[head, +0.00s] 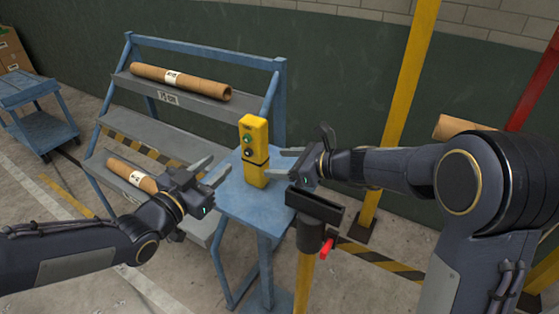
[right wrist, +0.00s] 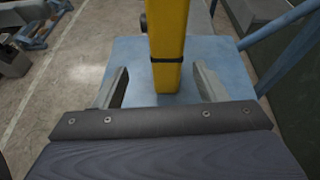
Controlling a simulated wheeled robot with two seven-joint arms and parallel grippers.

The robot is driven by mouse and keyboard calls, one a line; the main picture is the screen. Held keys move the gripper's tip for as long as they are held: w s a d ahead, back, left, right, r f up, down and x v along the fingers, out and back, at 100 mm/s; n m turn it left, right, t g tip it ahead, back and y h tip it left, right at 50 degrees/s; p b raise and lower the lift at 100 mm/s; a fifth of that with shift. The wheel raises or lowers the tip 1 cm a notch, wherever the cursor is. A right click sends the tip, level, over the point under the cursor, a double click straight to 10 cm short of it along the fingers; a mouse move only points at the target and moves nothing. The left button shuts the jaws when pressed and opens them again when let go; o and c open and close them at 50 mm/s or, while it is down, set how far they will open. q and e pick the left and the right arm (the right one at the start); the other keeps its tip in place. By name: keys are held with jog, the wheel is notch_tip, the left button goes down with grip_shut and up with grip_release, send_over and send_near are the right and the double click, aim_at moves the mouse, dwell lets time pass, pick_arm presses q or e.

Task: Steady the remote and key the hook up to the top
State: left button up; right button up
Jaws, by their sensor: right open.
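My right gripper (head: 278,162) is open just right of the remote. In the right wrist view the remote (right wrist: 167,45) rises in front of and between the spread fingers (right wrist: 161,75), with a gap on each side. My left gripper (head: 221,163) is open and empty, to the left of the remote and apart from it. I cannot make out a hook in either view.
A blue rack (head: 205,50) behind holds brown rolls (head: 180,82). A dark holder (head: 314,205) on a yellow post, with a red lever (head: 326,247), stands below my right gripper. A yellow pole (head: 408,90) rises behind my right arm. A blue cart (head: 35,88) is far left.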

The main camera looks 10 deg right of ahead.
aim_at(256, 160)
jog(key=shift+w+a+f+m, duration=0.2)
jog(key=shift+w+a+m, duration=0.05)
jog(key=shift+w, duration=0.15)
jog(key=shift+w+a+f+m, duration=0.15)
jog(key=shift+w+a+m, duration=0.1)
jog(key=shift+w, duration=0.15)
jog(key=x, duration=0.7)
jog(key=shift+w+a, duration=0.15)
jog(key=shift+w, duration=0.05)
jog(key=c, duration=1.2)
pick_arm(q)
grip_shut()
pick_arm(e)
jog(key=shift+c, duration=0.2)
